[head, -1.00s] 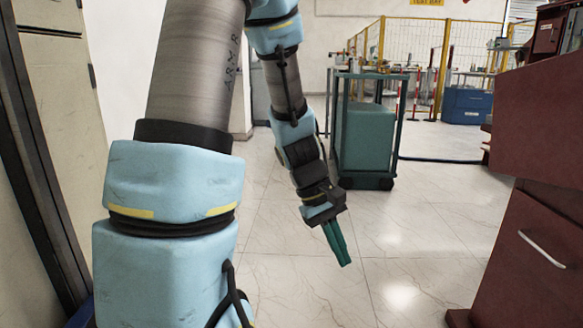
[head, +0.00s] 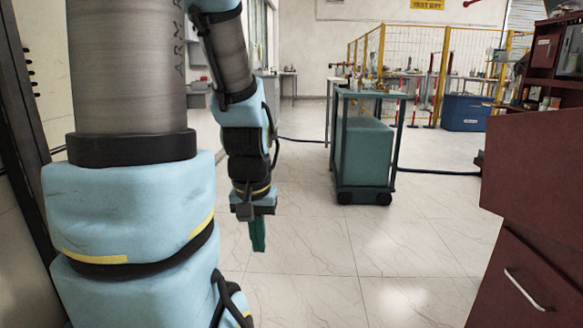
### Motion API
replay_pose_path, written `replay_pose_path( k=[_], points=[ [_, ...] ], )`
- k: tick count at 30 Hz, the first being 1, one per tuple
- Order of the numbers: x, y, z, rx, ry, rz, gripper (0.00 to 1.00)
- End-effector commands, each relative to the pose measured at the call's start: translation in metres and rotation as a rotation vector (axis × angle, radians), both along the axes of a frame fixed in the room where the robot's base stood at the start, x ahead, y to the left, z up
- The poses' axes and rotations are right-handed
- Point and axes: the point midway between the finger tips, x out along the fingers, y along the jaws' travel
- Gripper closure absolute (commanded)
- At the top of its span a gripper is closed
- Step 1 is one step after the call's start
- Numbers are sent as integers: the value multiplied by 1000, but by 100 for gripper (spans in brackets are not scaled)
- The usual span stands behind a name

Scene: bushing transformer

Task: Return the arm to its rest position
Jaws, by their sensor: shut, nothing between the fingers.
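My arm, light blue and grey, fills the left side of the head view and bends over and down. My gripper (head: 258,236) hangs at its end with green fingers pointing down over the pale floor. The fingers are together with nothing seen between them. The gripper is apart from everything around it.
A green wheeled cart (head: 365,155) stands ahead, right of my gripper. A dark red cabinet (head: 530,250) is at the right edge. Yellow fencing (head: 381,45) and a blue box (head: 466,112) are at the back. The tiled floor (head: 310,245) between is clear.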

Motion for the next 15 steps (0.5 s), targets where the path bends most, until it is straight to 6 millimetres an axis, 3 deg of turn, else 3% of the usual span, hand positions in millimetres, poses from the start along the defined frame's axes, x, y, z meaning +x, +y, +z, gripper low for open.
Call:
replay_pose_path(
  k=[1, 15],
  points=[
    [0, 0, 34, 0, 0, 0, 100],
    [0, 0, 177, 0, 1, 0, 100]
  ],
)
